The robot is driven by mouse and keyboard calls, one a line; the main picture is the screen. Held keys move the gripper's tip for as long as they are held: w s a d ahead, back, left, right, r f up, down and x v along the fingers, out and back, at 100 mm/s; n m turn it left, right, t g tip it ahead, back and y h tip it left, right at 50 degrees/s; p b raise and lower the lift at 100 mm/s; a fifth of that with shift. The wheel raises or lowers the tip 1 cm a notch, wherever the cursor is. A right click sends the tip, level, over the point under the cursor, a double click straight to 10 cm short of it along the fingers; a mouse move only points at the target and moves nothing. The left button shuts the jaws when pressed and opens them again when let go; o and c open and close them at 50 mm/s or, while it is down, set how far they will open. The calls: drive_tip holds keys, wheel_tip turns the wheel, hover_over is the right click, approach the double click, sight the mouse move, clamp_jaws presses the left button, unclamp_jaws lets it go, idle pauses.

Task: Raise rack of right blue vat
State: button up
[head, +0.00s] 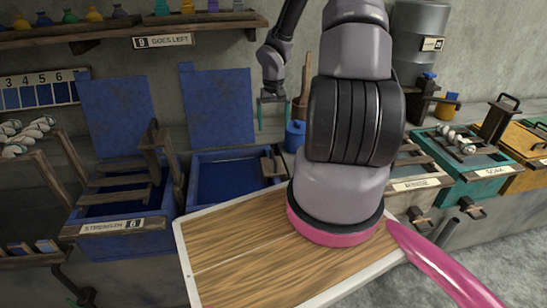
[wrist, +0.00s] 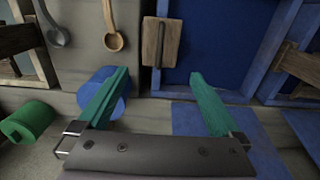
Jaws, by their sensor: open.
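The right blue vat (head: 228,182) stands behind the wooden board, with a tall blue panel upright behind it. Its inside is dark blue, and no raised rack shows above it. A wooden block with a bar handle (head: 272,166) sits at its right edge; the block also shows in the wrist view (wrist: 160,42), ahead of the fingers. My gripper (head: 272,112) is open and empty, above and behind the vat's right side. In the wrist view its teal fingers (wrist: 160,78) stand wide apart, touching nothing that I can make out. My arm hides part of the area to the right.
The left blue vat (head: 120,238) has wooden slats across it. A blue canister (head: 295,136) stands by the right vat. A wooden board (head: 225,255) fills the front. A teal vat (head: 475,180) is at right. Spoons (wrist: 114,35) hang in the wrist view.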

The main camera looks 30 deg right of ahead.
wheel_tip(320, 180, down, 15)
drive_tip(key=shift+r, duration=0.15)
idle(0.7)
clamp_jaws()
wheel_tip(320, 180, up, 18)
drive_tip(key=shift+r, duration=0.2)
idle(1.3)
drive_tip(key=shift+w, duration=0.1)
unclamp_jaws()
wheel_tip(320, 180, up, 7)
hover_over(273, 154)
idle(0.5)
idle(0.4)
